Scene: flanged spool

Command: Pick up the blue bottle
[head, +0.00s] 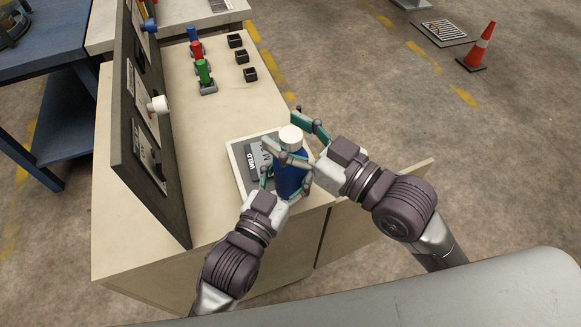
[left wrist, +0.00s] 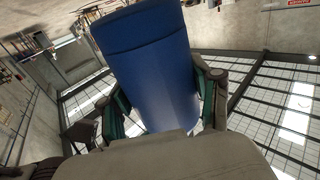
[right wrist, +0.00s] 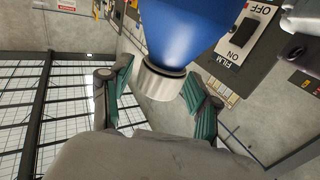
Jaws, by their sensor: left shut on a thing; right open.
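The blue bottle (head: 289,180) with a white cap (head: 290,136) is at the front of the beige cabinet, between my two grippers. My left gripper (head: 267,172) is shut on the bottle's lower body; in the left wrist view the blue body (left wrist: 155,65) fills the space between the fingers (left wrist: 165,105). My right gripper (head: 306,140) is open near the bottle's top. In the right wrist view the silvery-white cap (right wrist: 160,82) lies between its spread fingers (right wrist: 158,92), with gaps on both sides. The bottle's base is hidden in the head view.
A pale plate with a dark label (head: 240,172) lies beside the bottle on the cabinet top (head: 225,110). A dark upright panel (head: 150,140) borders the left. Red, green and blue pieces and small black boxes (head: 242,56) stand farther back. An orange cone (head: 480,48) stands on the floor.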

